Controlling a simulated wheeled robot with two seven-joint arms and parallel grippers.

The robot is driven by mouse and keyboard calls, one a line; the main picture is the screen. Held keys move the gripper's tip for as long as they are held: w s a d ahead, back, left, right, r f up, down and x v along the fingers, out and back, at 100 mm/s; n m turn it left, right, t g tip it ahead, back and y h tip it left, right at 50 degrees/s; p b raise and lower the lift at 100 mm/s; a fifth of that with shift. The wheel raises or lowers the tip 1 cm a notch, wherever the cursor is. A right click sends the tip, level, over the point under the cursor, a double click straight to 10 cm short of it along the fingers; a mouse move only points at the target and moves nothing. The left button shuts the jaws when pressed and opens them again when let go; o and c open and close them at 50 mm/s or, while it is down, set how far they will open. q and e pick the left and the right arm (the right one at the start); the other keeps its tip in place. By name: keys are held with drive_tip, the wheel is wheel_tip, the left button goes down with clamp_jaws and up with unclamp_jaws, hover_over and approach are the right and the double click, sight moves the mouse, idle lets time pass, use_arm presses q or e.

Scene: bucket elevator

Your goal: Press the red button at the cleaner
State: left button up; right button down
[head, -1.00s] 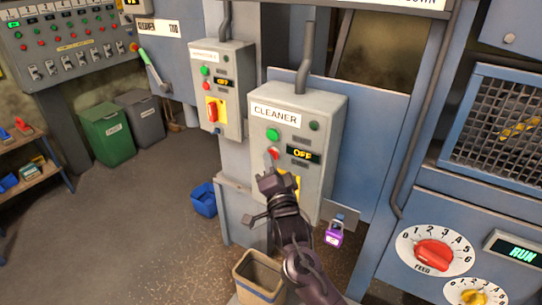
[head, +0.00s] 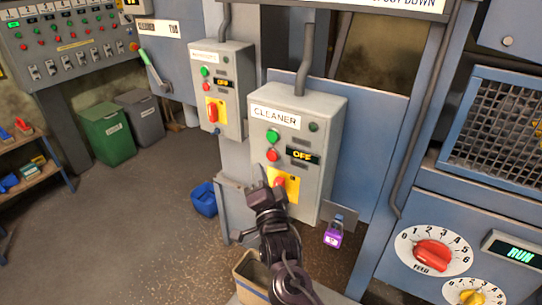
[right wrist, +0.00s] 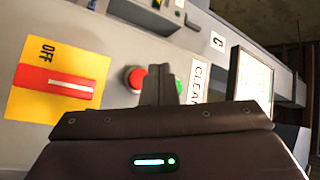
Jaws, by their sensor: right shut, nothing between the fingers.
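The grey cleaner box (head: 325,125) has a white CLEANER label, a green button (head: 272,136) above the red button (head: 272,156), and a display (head: 302,155) that reads OFF. My right gripper (head: 265,190) is shut and empty, below the red button in the head view and apart from it. It hides part of the yellow switch plate (head: 291,186). In the right wrist view the shut fingers (right wrist: 158,85) appear beside the red button (right wrist: 132,78) and cover part of the green button (right wrist: 179,86). My left gripper is not in view.
A similar control box (head: 232,90) stands to the left. Feed dials (head: 433,250) are at the right.

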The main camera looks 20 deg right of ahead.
drive_tip(key=shift+s+a, duration=0.7)
drive_tip(key=shift+a, duration=0.15)
wheel_tip(320, 180, down, 20)
drive_tip(key=a+n+g+y, duration=0.1)
drive_tip(key=n+g+y, duration=0.1)
drive_tip(key=n+g, duration=0.25)
drive_tip(key=s+f+n+g, duration=0.2)
drive_tip(key=s+f, duration=0.2)
drive_tip(key=f, duration=0.4)
drive_tip(key=s+d+f+n+g, duration=0.1)
drive_tip(key=s+f+n+g, duration=0.1)
drive_tip(key=s+f, duration=0.35)
drive_tip(key=s+f+n+g, duration=0.1)
drive_tip(key=s+f, duration=0.1)
drive_tip(key=f, duration=0.8)
drive_tip(key=s+d+f+n+g, duration=0.2)
drive_tip(key=s+f, duration=0.5)
drive_tip(key=s, duration=0.5)
drive_tip(key=s+d+f+n+g, duration=0.2)
drive_tip(key=s+f+g, duration=0.2)
drive_tip(key=s+f, duration=0.3)
drive_tip(key=s+d+f+n+g, duration=0.2)
drive_tip(key=s+f+g, duration=0.2)
drive_tip(key=s, duration=1.3)
wheel_tip(320, 180, down, 3)
drive_tip(key=shift+d+f+y, duration=0.2)
drive_tip(key=shift+d+y, duration=0.05)
drive_tip(key=shift+y, duration=0.15)
